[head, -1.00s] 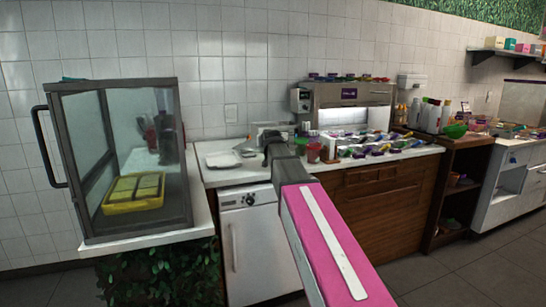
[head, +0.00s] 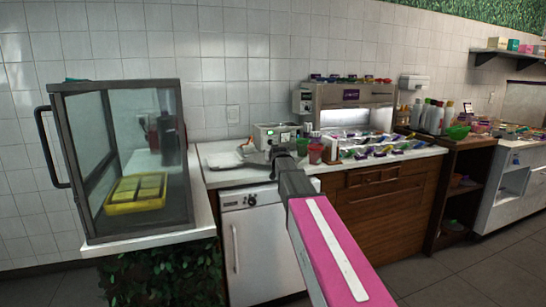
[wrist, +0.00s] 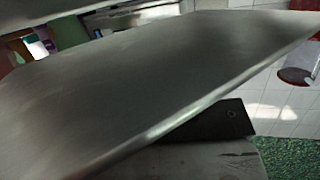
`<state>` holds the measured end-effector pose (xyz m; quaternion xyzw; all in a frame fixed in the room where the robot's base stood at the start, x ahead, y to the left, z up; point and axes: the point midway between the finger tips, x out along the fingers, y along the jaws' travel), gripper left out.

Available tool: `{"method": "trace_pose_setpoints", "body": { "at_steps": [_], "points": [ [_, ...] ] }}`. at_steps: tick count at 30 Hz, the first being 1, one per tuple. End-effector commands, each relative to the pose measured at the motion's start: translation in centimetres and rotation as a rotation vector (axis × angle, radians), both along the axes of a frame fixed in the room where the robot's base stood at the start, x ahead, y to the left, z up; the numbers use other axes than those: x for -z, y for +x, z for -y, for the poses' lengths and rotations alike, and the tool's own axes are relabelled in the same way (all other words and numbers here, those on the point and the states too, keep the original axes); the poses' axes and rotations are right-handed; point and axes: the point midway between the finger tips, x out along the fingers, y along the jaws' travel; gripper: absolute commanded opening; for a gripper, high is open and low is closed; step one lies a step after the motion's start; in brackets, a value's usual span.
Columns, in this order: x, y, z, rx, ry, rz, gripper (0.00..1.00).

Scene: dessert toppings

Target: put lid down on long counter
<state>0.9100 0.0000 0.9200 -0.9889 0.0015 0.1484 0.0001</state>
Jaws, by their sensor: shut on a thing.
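The lid is a flat grey metal plate (wrist: 150,75) that fills much of the wrist view, tilted there. In the head view it seems to be the thin dark-grey sheet (head: 243,165) at the left of my gripper (head: 281,156). My gripper is shut on the lid, over the left part of the long counter (head: 222,183). The fingers are small and dark in the head view. I cannot tell whether the lid touches the counter.
A glass case (head: 120,160) with a yellow tray (head: 135,205) stands at the left. A small white device (head: 276,135) and a red cup (head: 315,152) are close behind and right of my gripper. Colourful toppings (head: 375,152) crowd the counter's right part.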

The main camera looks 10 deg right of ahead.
Motion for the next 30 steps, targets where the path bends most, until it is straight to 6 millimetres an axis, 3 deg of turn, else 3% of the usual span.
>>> {"method": "trace_pose_setpoints", "body": {
  "at_steps": [19,20,21,30],
  "points": [
    [1.2,0.0,0.0,0.0,0.0,0.0,0.02],
    [1.2,0.0,0.0,0.0,0.0,-0.001,0.47],
    [1.2,0.0,0.0,0.0,0.0,-0.001,0.6],
    [1.2,0.0,0.0,0.0,0.0,-0.001,0.63]
  ]
}}
